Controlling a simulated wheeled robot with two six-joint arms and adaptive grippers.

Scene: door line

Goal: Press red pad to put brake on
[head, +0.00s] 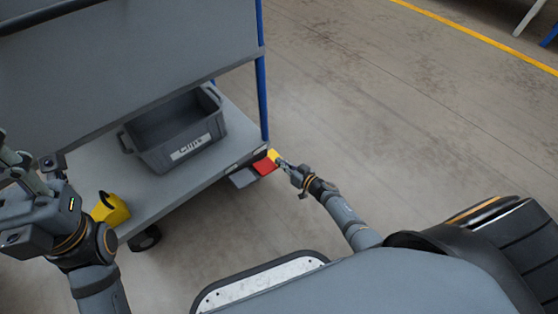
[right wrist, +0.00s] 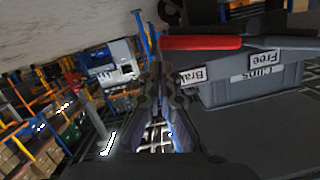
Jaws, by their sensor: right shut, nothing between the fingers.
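The red pad (head: 264,166) sticks out at the near right corner of the blue-posted cart's low shelf, between a yellow piece (head: 273,154) and a grey pad (head: 242,178). In the right wrist view the red pad (right wrist: 200,43) lies at the top, above a white label reading "Brak…" (right wrist: 192,77); a "Free" label (right wrist: 264,62) is to its right. My right gripper (head: 281,163) is shut and empty, its tips close beside the red pad and yellow piece. I cannot tell whether it touches. My left gripper (head: 18,165) is at the left edge, partly cut off.
A grey bin labelled "Clips" (head: 172,134) stands on the cart's shelf (head: 190,187). A yellow block (head: 110,209) sits at the shelf's near left, above a black caster (head: 145,238). The concrete floor right of the cart is clear up to a yellow line (head: 480,36).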

